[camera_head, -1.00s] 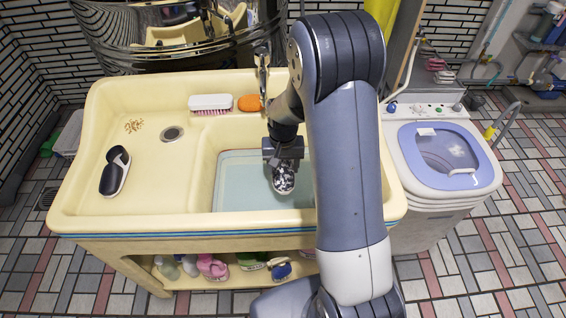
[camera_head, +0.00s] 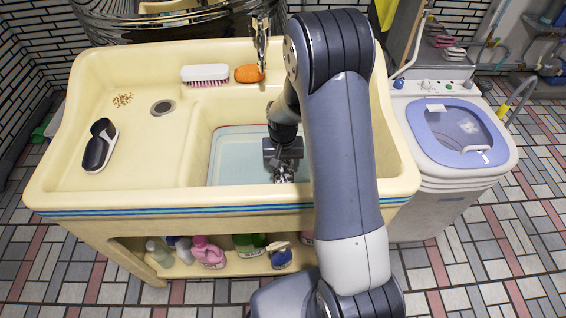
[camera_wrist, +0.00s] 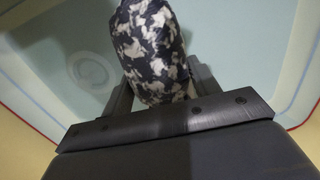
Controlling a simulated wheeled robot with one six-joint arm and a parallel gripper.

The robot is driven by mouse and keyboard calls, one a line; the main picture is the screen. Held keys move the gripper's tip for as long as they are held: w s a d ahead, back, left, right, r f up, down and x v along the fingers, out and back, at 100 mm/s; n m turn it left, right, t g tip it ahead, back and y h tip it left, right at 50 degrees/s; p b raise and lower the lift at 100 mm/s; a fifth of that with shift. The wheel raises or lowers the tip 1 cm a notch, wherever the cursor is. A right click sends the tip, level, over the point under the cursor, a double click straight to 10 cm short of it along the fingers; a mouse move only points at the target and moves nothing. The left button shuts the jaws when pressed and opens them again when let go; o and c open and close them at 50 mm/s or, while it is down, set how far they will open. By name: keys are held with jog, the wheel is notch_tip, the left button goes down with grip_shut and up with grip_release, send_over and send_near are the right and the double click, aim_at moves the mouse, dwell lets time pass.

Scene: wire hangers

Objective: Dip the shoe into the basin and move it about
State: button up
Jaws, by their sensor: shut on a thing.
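A black-and-white patterned shoe (camera_head: 284,174) is low inside the basin (camera_head: 198,160), the deep right part of the cream sink, which holds pale blue water (camera_head: 238,158). My gripper (camera_head: 283,160) is shut on the shoe and reaches down into the basin. In the wrist view the shoe (camera_wrist: 155,45) sticks out between my fingers (camera_wrist: 160,92) over the water. My gripper hides part of the shoe. I cannot tell how deep the shoe is in the water. A dark shoe (camera_head: 99,146) lies on the shallow left part of the sink.
A brush (camera_head: 205,74) and an orange soap (camera_head: 247,73) lie on the back ledge near the faucet (camera_head: 261,45). Several bottles, such as a pink one (camera_head: 207,252), stand on the shelf below. A washing machine (camera_head: 455,135) stands at the right.

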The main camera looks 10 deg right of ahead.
jog(key=shift+f+b, duration=1.9)
jog(key=shift+f, duration=1.05)
jog(key=a, duration=0.2)
jog(key=w+a, duration=0.1)
jog(key=a, duration=0.1)
jog(key=shift+a, duration=0.35)
jog(key=d, duration=0.3)
jog(key=s+d, duration=0.1)
jog(key=d, duration=0.2)
jog(key=s+d, duration=0.1)
jog(key=d, duration=0.2)
jog(key=shift+d+b, duration=0.3)
jog(key=shift+d, duration=0.05)
jog(key=a, duration=0.3)
jog(key=w+a, duration=0.1)
jog(key=a, duration=0.2)
jog(key=w+a, duration=0.1)
jog(key=a, duration=0.2)
jog(key=shift+a, duration=0.35)
jog(key=shift+s+d+b, duration=0.15)
jog(key=shift+s+d, duration=0.1)
jog(key=shift+d, duration=0.95)
jog(key=shift+s+d+b, duration=0.15)
jog(key=shift+s+d, duration=0.1)
jog(key=shift+d, duration=0.95)
jog(key=shift+a, duration=0.1)
